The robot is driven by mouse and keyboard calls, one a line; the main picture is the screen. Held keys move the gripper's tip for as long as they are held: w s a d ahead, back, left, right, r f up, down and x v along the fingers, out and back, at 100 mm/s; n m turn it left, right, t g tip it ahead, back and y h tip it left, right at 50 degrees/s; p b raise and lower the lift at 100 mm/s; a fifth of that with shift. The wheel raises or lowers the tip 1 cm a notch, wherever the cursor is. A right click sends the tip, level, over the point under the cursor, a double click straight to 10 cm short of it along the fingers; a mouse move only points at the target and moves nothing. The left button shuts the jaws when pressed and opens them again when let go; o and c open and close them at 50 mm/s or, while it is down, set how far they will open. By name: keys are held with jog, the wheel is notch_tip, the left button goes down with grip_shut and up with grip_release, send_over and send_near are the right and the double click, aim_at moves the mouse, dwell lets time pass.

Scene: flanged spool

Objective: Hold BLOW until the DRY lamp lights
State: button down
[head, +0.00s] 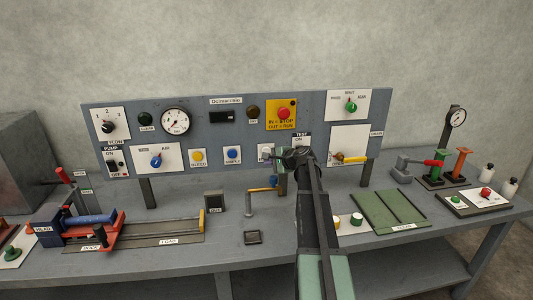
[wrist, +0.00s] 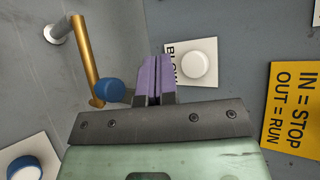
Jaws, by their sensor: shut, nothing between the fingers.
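The BLOW button (wrist: 198,66) is a round white cap on a white plate in the wrist view; my fingers partly cover its label. My gripper (wrist: 154,62) is shut and empty, its purple fingers together at the plate's label side. The fingertips appear beside the cap, not over it; I cannot tell whether they touch the panel. In the head view my gripper (head: 272,157) is at the panel's lower edge, hiding much of the BLOW plate. A dark, unlit lamp (head: 253,112) sits above; its label is too small to read surely, so I cannot confirm it is DRY.
A yellow IN = STOP plate (wrist: 294,118) lies beside BLOW, with a red knob (head: 283,113) in the head view. A blue SAMPLE button (head: 232,153) is to the left. An orange pipe with a blue end (wrist: 110,90) stands close to my fingers.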

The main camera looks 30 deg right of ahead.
aim_at(266, 151)
jog(key=shift+w+d, duration=0.3)
jog(key=shift+w, duration=0.35)
jog(key=shift+w+d, duration=0.35)
jog(key=shift+w, duration=0.3)
jog(key=shift+w+d, duration=0.3)
jog(key=shift+w, duration=0.35)
dwell(0.4)
jog(key=shift+w+d, duration=0.15)
jog(key=shift+w, duration=0.2)
jog(key=shift+w+d, duration=0.2)
jog(key=shift+w, duration=0.3)
dwell(0.6)
dwell(3.8)
jog(key=shift+s+a, duration=0.2)
jog(key=shift+s, duration=0.25)
jog(key=shift+s+a, duration=0.2)
jog(key=shift+s, duration=0.25)
